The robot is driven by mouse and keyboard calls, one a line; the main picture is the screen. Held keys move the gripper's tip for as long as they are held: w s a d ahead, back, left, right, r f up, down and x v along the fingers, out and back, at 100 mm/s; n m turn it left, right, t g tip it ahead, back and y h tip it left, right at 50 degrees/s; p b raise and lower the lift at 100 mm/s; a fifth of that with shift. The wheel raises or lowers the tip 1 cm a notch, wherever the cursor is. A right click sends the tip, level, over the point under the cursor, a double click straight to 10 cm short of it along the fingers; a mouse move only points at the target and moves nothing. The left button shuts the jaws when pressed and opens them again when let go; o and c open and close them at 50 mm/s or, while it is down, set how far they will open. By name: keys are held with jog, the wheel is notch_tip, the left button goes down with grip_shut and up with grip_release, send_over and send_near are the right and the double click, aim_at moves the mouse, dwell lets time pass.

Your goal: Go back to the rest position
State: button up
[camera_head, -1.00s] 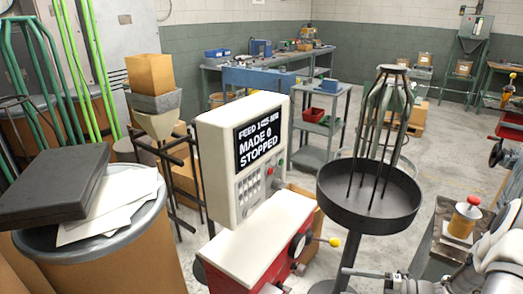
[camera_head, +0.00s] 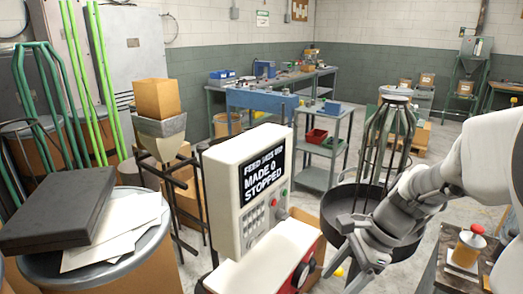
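My gripper (camera_head: 352,268) is at the lower right of the head view, at the end of my pale arm. It is in front of the round black pan of the wire stand (camera_head: 334,203) and to the right of the coiler. I cannot make out how far its fingers are apart, and no held object shows. The spring coiler (camera_head: 237,190) is a cream box with keys and a red cover below. Its black screen (camera_head: 262,174) reads MADE 0, STOPPED. The coiler's yellow-tipped lever is mostly hidden near my gripper.
A drum (camera_head: 100,262) with a black case (camera_head: 60,208) and white sheets stands at the left. A red-capped jar (camera_head: 467,247) stands on a small stand at the lower right. A grey shelf cart (camera_head: 322,150) and workbenches are behind. Floor shows between them.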

jog(key=s+r+n+t+h+p, duration=0.1)
jog(key=s+r+n+t+h, duration=0.1)
jog(key=s+r+n, duration=0.3)
jog(key=s+r+n+t+h+p, duration=0.1)
jog(key=s+r+n+t+h, duration=0.2)
jog(key=n, duration=0.9)
jog(key=shift+s+a+r+n+t, duration=0.35)
jog(key=shift+s+r, duration=0.6)
jog(key=shift+r, duration=1.25)
